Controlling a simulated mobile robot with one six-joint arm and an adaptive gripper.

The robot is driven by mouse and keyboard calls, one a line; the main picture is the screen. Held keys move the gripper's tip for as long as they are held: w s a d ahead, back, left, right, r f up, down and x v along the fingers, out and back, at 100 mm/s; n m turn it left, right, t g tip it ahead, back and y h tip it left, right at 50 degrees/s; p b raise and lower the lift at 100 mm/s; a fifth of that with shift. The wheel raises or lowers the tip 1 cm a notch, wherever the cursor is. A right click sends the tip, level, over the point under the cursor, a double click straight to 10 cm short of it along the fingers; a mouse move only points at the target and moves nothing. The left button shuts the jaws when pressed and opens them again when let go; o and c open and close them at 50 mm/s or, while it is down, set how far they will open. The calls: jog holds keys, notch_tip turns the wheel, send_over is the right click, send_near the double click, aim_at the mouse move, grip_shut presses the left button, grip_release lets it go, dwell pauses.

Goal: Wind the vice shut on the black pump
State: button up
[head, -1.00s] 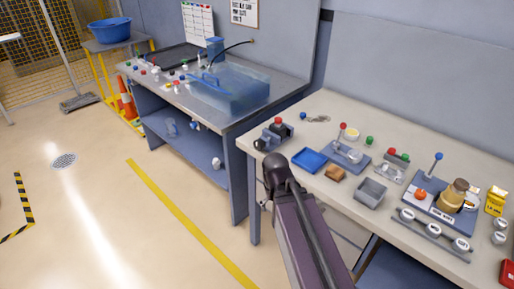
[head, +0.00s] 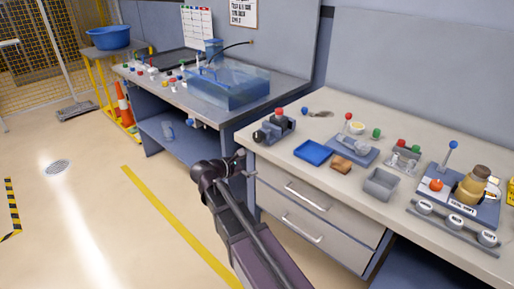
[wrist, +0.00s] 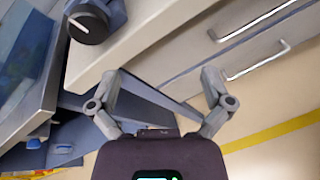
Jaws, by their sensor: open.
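The vice (head: 283,128) is a small grey block device on the near left corner of the right-hand bench. A dark round knob (head: 259,136) faces out from its left side. A dark part with a red top (head: 279,113) stands at the vice; it may be the black pump, but I cannot tell how the jaws sit against it. In the wrist view, a black knob with a white line (wrist: 90,22) shows at the upper left, beyond the fingers. My gripper (wrist: 160,80) is open and empty, apart from the knob. In the head view it is beside the bench's left end, below the vice.
A blue tray (head: 313,151) lies right of the vice, with a brown block (head: 341,163) and a grey bin (head: 381,184) farther along. Drawers with bar handles (head: 307,196) are under the bench. A second bench with a clear blue tank (head: 229,86) stands left.

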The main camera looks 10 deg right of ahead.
aim_at(256, 139)
jog(key=w+a+r+n+t+h+b, duration=0.1)
jog(key=w+a+r+n+t+b, duration=0.1)
jog(key=a+n, duration=0.3)
jog(key=shift+w+a+r+t+h, duration=0.2)
jog(key=shift+w+a+t+h, duration=0.25)
jog(key=shift+a+t, duration=0.3)
jog(key=shift+w+d, duration=0.1)
jog(key=shift+d, duration=0.1)
jog(key=x, duration=1.3)
jog(key=shift+w+d, duration=0.15)
jog(key=shift+d, duration=0.1)
jog(key=c, duration=1.1)
